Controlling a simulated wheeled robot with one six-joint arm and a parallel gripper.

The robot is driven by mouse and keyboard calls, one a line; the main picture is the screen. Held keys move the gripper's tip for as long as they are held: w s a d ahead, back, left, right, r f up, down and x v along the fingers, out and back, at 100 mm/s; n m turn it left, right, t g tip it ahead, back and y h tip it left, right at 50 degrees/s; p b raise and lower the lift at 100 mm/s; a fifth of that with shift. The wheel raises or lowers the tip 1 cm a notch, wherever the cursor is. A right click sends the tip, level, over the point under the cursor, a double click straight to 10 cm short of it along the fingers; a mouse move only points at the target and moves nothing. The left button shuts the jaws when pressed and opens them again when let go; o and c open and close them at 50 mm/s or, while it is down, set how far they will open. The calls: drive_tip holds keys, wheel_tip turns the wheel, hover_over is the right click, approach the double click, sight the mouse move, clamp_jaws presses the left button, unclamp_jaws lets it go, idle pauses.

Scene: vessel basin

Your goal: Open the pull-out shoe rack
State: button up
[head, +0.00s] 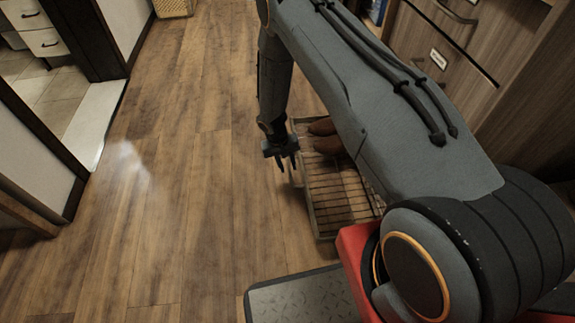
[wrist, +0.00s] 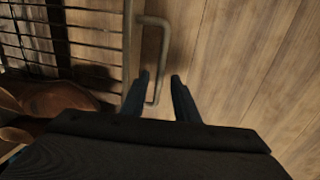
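The pull-out shoe rack (head: 338,196) is a wire tray that stands out over the floor, to the left of the wooden cabinet, partly behind my arm. Brown shoes (head: 326,144) lie at its far end. In the wrist view the rack's wire edge (wrist: 128,50) is at the left, with a thin U-shaped handle (wrist: 164,55) sticking out from it. My gripper (head: 286,166) is at the rack's outer left side. In the wrist view its two fingers (wrist: 160,77) are apart, with the handle's outer bar seen between them. I cannot tell whether either finger touches it.
A wooden cabinet (head: 480,40) with drawers stands at the upper right. The wooden floor (head: 190,200) to the left of the rack is clear. A wall edge and a doorway with a pale sill (head: 92,125) are at the left. A wicker basket (head: 174,8) is at the top.

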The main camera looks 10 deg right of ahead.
wheel_tip(320, 180, up, 8)
drive_tip(key=a+p, duration=0.1)
drive_tip(key=p, duration=0.1)
drive_tip(key=shift+a+f, duration=0.2)
drive_tip(key=shift+a, duration=0.05)
idle(0.3)
